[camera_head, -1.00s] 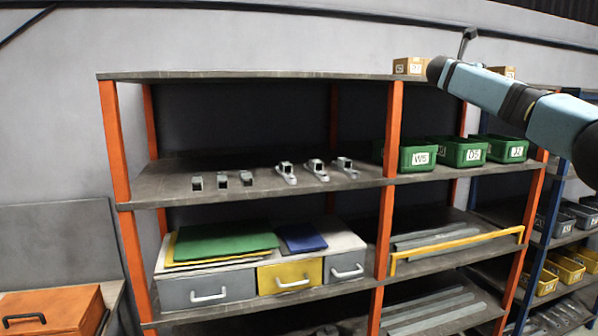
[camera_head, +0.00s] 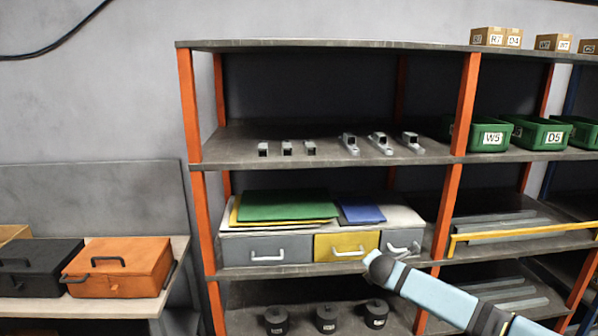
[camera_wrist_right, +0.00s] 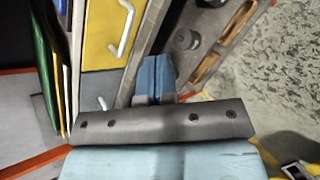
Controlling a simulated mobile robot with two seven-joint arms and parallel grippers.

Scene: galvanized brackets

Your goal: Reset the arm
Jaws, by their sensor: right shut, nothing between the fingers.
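My right gripper (camera_wrist_right: 153,80) shows in the right wrist view with its two blue fingers together and nothing between them. In that view it points past the yellow drawer (camera_wrist_right: 107,30) and its pale handle. In the head view my right arm comes in from the lower right, in front of the shelf's lower part; its fingers cannot be made out there. My left gripper is not in view. Small grey brackets (camera_head: 286,149) and larger brackets (camera_head: 380,144) stand in a row on the upper middle shelf board, apart from the arm.
An orange-posted shelf (camera_head: 187,110) fills the middle. Grey and yellow drawers (camera_head: 266,250) with flat sheets (camera_head: 288,205) on top sit close to my arm. Dark lidded pots (camera_head: 327,318) stand below. Green bins (camera_head: 487,134) are at right, an orange case (camera_head: 118,267) at left.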

